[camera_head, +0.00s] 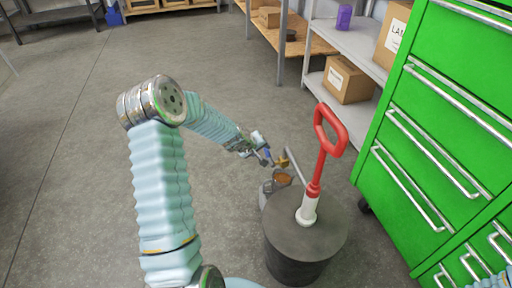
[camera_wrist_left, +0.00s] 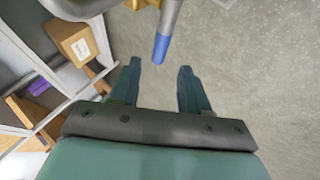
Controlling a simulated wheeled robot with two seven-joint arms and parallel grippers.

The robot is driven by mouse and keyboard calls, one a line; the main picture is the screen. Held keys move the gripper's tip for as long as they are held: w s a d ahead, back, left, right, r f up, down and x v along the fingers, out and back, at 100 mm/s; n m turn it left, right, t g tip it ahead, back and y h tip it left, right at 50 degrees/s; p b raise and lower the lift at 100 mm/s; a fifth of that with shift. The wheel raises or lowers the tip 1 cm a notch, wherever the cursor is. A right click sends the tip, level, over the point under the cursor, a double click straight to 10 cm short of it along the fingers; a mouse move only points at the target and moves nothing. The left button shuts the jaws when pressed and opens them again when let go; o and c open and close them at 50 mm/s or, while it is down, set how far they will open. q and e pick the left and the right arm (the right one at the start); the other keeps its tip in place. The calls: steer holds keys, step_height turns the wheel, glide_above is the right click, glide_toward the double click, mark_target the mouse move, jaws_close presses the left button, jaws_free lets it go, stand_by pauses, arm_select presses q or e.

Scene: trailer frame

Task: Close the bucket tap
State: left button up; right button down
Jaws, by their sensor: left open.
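The tap shows as a brass body (camera_head: 283,160) on a grey pipe beside the dark drum in the head view. In the left wrist view its brass part (camera_wrist_left: 141,4) is at the top edge, and its metal lever with a blue end (camera_wrist_left: 161,48) points down toward my fingers. My left gripper (camera_head: 264,156) is close beside the tap. In the left wrist view the gripper (camera_wrist_left: 158,78) is open, with the blue end just ahead of the gap between its fingertips and no clear contact. A small bucket (camera_head: 272,184) is partly hidden below the tap. My right gripper is not seen.
A dark drum (camera_head: 287,246) carries a pump with a red handle (camera_head: 326,140). A green drawer cabinet (camera_head: 440,130) stands at right, with shelves holding cardboard boxes (camera_head: 347,80) behind. The floor at left is clear.

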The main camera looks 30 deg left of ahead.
arm_select(q)
steer(key=v, duration=0.4)
steer(key=shift+s+r, duration=0.2)
stand_by(0.3)
